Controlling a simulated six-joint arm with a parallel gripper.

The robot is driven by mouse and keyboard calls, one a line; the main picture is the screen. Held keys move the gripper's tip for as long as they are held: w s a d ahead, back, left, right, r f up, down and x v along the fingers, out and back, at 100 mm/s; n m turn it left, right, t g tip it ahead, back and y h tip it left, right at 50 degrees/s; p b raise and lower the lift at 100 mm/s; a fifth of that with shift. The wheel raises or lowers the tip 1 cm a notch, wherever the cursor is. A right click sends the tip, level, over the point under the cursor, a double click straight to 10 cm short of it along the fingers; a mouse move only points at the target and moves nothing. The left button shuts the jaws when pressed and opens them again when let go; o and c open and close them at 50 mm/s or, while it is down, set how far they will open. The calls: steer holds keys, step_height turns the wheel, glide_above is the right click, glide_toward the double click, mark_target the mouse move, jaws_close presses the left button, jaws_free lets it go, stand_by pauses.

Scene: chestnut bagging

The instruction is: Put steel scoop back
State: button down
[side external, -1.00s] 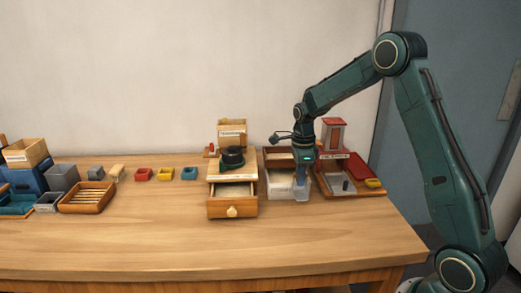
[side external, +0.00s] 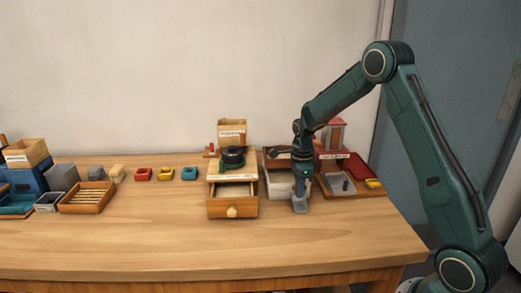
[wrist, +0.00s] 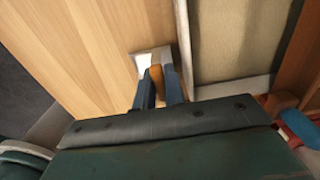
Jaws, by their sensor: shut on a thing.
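My gripper (side external: 300,192) is shut on the steel scoop (side external: 299,207), which hangs low at the front right corner of the pale bin (side external: 278,192). In the wrist view, my gripper's two blue-grey fingers (wrist: 160,92) close around the scoop's brown handle, and the shiny steel part (wrist: 149,60) shows beyond them. The scoop is beside the bin's pale rim (wrist: 187,50), over bare wood. I cannot tell whether it touches the table. Its lower part is partly hidden by the fingers.
An open wooden drawer unit (side external: 232,208) with a dark green round device (side external: 232,158) on top stands left of the bin. A tray (side external: 342,184) with a dark cylinder and a yellow dish lies to the right. The table front (side external: 290,245) is clear.

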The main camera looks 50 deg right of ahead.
steer(key=c, duration=1.5)
jaws_free()
steer(key=shift+r, duration=0.1)
steer(key=shift+r, duration=6.05)
